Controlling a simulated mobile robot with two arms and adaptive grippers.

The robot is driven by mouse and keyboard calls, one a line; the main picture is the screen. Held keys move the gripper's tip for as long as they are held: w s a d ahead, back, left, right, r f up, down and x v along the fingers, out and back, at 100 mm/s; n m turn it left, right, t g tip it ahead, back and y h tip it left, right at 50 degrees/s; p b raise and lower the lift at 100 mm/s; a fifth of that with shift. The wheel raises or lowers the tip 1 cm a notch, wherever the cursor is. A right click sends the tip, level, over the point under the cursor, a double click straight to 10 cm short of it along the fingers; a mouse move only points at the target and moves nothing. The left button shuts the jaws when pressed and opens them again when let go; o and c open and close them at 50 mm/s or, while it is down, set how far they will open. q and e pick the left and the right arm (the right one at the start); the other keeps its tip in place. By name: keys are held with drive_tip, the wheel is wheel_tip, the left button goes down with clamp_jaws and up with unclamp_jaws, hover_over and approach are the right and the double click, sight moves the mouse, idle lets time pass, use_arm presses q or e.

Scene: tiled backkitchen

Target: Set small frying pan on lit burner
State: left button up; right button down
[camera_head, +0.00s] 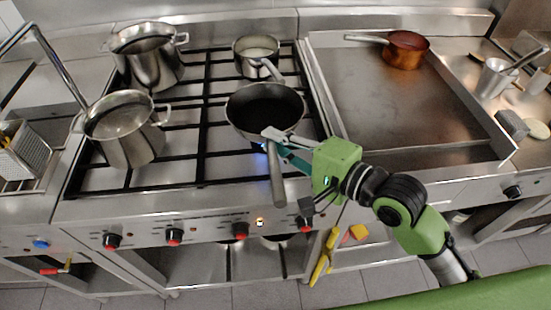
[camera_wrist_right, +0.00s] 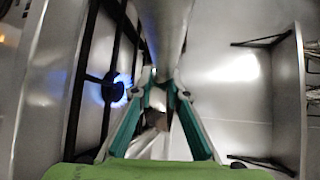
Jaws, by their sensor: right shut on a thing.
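The small dark frying pan (camera_head: 262,104) is over the right side of the gas range, with its handle (camera_head: 277,185) pointing to the front. My right gripper (camera_head: 274,140) is shut on the handle close to the pan body. In the right wrist view the gripper (camera_wrist_right: 163,88) has its teal fingers closed on the grey handle (camera_wrist_right: 163,25). The lit burner shows blue flame (camera_wrist_right: 115,88) left of the fingers; in the head view blue flame (camera_head: 265,150) shows just in front of the pan. I cannot tell whether the pan touches the grate. My left gripper is not in view.
Two steel pots (camera_head: 148,62) (camera_head: 124,130) stand on the left of the range. A small saucepan (camera_head: 256,55) stands behind the frying pan, its handle reaching toward it. A flat griddle (camera_head: 400,110) with a copper pan (camera_head: 406,52) lies to the right. Knobs (camera_head: 240,232) line the front.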

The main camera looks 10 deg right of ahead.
drive_tip(key=w+f, duration=0.1)
drive_tip(key=f, duration=0.1)
drive_tip(key=w+f, duration=0.1)
drive_tip(key=f, duration=0.2)
drive_tip(key=w+f, duration=0.2)
drive_tip(key=f, duration=0.1)
drive_tip(key=shift+w+d, duration=0.1)
drive_tip(key=shift+d, duration=0.1)
drive_tip(key=c, duration=2.2)
unclamp_jaws()
drive_tip(key=shift+f, duration=0.15)
drive_tip(key=shift+c, duration=0.2)
drive_tip(key=b+v, duration=0.1)
drive_tip(key=v, duration=0.9)
drive_tip(key=shift+s+d+b, duration=0.2)
drive_tip(key=shift+s+b, duration=0.1)
drive_tip(key=shift+s+d+r, duration=0.25)
drive_tip(key=shift+s+d, duration=0.2)
drive_tip(key=shift+s, duration=0.05)
